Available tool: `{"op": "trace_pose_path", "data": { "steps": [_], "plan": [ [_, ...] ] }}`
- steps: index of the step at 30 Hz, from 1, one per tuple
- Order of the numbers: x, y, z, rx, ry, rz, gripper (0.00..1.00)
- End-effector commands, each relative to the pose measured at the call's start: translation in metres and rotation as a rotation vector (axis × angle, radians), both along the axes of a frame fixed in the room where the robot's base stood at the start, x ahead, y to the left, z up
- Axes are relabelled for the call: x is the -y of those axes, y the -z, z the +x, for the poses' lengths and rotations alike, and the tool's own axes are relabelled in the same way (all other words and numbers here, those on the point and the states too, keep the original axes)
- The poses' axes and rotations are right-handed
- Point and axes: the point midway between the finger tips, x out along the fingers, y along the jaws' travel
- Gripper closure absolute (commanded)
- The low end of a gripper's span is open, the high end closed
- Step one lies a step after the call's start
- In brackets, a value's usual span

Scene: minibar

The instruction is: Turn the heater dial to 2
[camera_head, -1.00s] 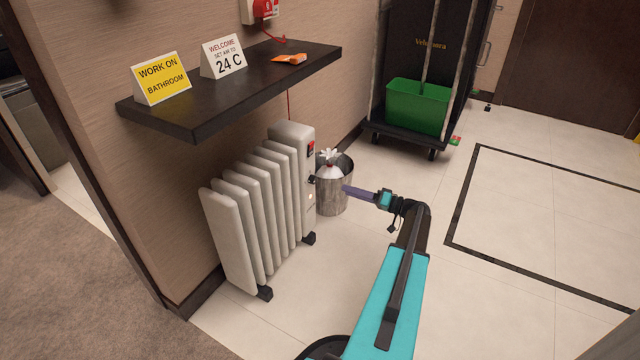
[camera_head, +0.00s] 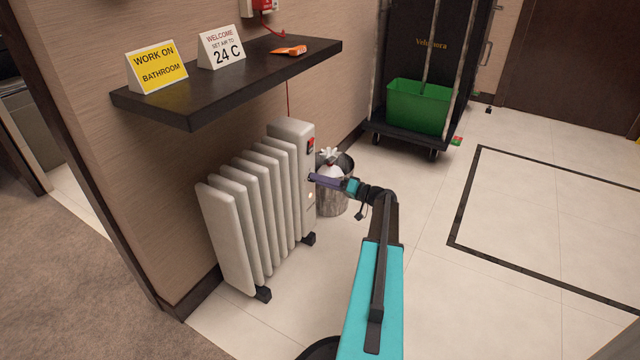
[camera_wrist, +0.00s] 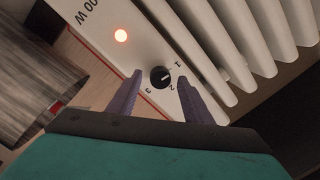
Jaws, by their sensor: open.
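The white heater (camera_head: 250,210) stands on the tiles under the shelf. In the head view my gripper (camera_head: 318,179) reaches the panel and hides the dial.
A metal bin (camera_head: 333,200) with a white bag stands right behind my gripper. A dark shelf (camera_head: 200,108) with signs juts out above the heater. A cart with a green bucket (camera_head: 418,106) is at the back. The tiled floor to the right is clear.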

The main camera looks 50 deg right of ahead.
Motion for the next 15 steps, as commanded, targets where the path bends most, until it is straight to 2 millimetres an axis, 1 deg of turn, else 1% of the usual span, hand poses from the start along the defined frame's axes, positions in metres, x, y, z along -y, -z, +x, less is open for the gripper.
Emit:
{"op": "trace_pose_path", "data": {
  "steps": [4,12,14,15],
  "plan": [
    [-0.0016,0.0000,0.0055,0.001,0.001,0.000,0.54],
    [-0.0017,-0.0004,0.0060,0.001,0.001,0.000,0.54],
    [-0.0017,-0.0003,0.0059,0.000,0.001,0.001,0.63],
    [-0.0016,-0.0003,0.0058,0.001,0.001,0.000,0.70]
  ]
}}
